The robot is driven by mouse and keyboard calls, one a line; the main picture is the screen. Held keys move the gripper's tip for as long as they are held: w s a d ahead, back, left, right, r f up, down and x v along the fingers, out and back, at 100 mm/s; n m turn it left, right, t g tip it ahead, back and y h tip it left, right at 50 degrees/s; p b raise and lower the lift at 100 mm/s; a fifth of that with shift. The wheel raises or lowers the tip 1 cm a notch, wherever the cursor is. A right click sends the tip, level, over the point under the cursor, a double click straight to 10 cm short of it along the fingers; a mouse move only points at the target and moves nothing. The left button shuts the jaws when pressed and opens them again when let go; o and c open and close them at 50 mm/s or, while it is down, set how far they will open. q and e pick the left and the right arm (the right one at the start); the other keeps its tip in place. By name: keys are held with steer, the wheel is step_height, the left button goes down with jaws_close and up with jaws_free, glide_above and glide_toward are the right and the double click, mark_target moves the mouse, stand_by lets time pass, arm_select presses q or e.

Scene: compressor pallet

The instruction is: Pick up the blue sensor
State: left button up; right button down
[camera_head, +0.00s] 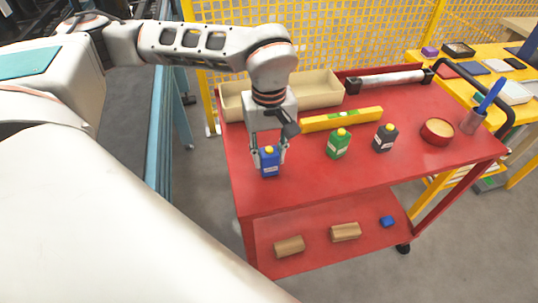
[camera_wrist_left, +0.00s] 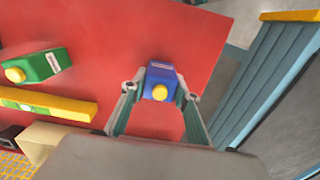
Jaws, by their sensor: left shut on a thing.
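The blue sensor (camera_head: 270,163) is a small blue block with a yellow cap and a white label. It is upright near the left end of the red cart's top (camera_head: 310,185). My left gripper (camera_head: 269,156) is shut on it, with one finger on each side. The left wrist view shows the blue sensor (camera_wrist_left: 161,82) between the fingertips (camera_wrist_left: 160,90), cap towards the camera. I cannot tell whether its base touches the cart top. My right gripper is not in view.
A green bottle-like block (camera_head: 338,143) and a dark grey one (camera_head: 385,138) stand to the right. Behind are a yellow level (camera_head: 341,119) and a beige bin (camera_head: 318,90). A round red bowl (camera_head: 437,131) is farther right. The front of the cart top is clear.

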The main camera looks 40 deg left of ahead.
arm_select(q)
steer(key=shift+r, duration=0.15)
step_height(320, 180, up, 20)
steer(key=p, duration=0.3)
steer(key=w+a+p, duration=0.3)
steer(key=w+p, duration=0.1)
steer(key=w, duration=0.7)
steer(key=w+a+p, duration=0.3)
steer(key=w+a, duration=0.7)
steer(key=shift+s+d+f, duration=0.1)
steer(key=shift+f, duration=4.8)
steer(key=shift+d+f, duration=0.1)
steer(key=shift+f, duration=4.8)
steer(key=shift+s, duration=0.1)
